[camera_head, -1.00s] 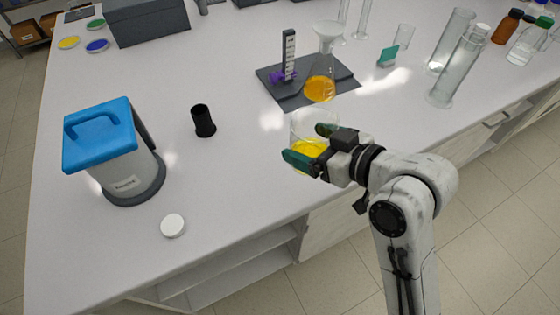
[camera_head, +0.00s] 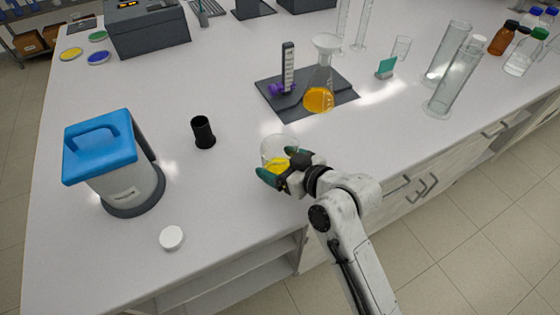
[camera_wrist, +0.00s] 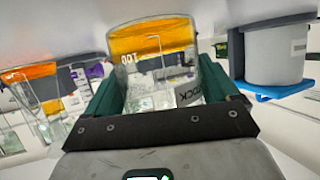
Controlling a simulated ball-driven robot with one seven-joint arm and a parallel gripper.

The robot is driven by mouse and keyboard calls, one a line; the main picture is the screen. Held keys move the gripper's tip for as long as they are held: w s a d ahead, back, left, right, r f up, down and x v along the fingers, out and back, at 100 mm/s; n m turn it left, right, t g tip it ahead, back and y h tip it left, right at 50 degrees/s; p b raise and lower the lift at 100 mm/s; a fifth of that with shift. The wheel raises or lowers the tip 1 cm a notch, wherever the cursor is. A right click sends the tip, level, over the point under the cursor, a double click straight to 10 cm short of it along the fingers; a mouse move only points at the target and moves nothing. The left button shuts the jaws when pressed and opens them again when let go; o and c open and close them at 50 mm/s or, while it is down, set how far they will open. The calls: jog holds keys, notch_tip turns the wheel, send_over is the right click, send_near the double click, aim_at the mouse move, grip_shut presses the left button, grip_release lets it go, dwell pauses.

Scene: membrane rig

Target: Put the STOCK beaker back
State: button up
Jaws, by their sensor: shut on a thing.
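The STOCK beaker (camera_head: 279,143) is clear glass with yellow liquid low in it. It looks upright near the bench's front edge, and I cannot tell whether its base touches the bench. My gripper (camera_head: 281,166) is shut on it from the front right, one green finger on each side. In the wrist view, which is upside down, the beaker (camera_wrist: 155,75) fills the space between the fingers (camera_wrist: 163,100). Part of a STOCK label shows on the glass there. In the head view the gripper covers the beaker's lower right side.
A dark plate (camera_head: 345,95) behind carries a flask (camera_head: 319,98) of orange liquid with a funnel. A teal card (camera_head: 385,67) and small glass (camera_head: 401,48) stand to its right. A black cup (camera_head: 203,132), white lid (camera_head: 171,238) and blue-topped device (camera_head: 128,170) stand left. Bench between is clear.

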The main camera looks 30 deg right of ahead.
jog(key=shift+f, duration=0.15)
jog(key=o, duration=1)
jog(key=shift+f, duration=0.1)
jog(key=shift+o, duration=0.2)
jog(key=shift+r, duration=0.25)
jog(key=shift+s+d, duration=0.1)
jog(key=shift+s, duration=0.3)
jog(key=b+v, duration=0.1)
jog(key=v, duration=1)
jog(key=shift+r, duration=0.1)
